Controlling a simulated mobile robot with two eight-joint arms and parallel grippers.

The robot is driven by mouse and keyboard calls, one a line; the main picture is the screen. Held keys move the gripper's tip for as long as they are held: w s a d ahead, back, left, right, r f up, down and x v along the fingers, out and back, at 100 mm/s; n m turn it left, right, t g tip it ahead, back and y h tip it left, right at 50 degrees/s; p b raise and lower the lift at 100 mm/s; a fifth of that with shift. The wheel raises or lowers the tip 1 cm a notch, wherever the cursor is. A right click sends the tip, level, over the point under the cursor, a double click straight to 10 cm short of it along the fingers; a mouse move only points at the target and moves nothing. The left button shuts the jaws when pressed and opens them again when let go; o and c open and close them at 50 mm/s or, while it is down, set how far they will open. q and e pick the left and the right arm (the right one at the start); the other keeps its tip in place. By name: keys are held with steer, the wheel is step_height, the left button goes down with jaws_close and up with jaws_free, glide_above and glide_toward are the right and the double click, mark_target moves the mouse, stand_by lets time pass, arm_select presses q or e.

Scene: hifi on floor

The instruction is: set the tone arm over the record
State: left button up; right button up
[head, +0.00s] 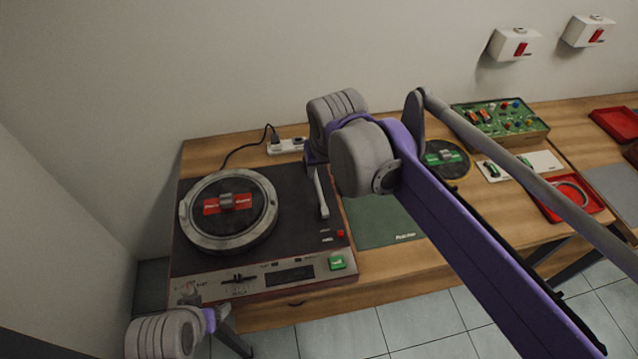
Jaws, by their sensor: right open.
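The turntable (290,222) is a dark deck with a silver front panel, on a wooden bench. A black record with a red label (213,208) lies on its round platter at the left, inside a pale grey ring (190,234). The light grey tone arm (321,192) stands right of the record, pointing toward the front and clear of the disc. My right gripper (314,158) is open just above the tone arm's rear end, partly hidden by my wrist; contact cannot be told. My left gripper (220,311) is low at the bottom left, in front of the turntable, its fingers unclear.
A power strip (286,146) with a black cable is behind the turntable. A green mat (380,222) lies right of it. Farther right are another black disc (443,160), a green control box (500,120) and a red tray (566,211). My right arm covers part of the bench.

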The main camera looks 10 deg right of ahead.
mark_target(318, 186)
steer(key=x, duration=1)
steer(key=shift+w+f+b, duration=0.1)
steer(key=shift+f+b, duration=0.05)
steer(key=shift+b, duration=0.2)
jaws_close()
stand_by(0.9)
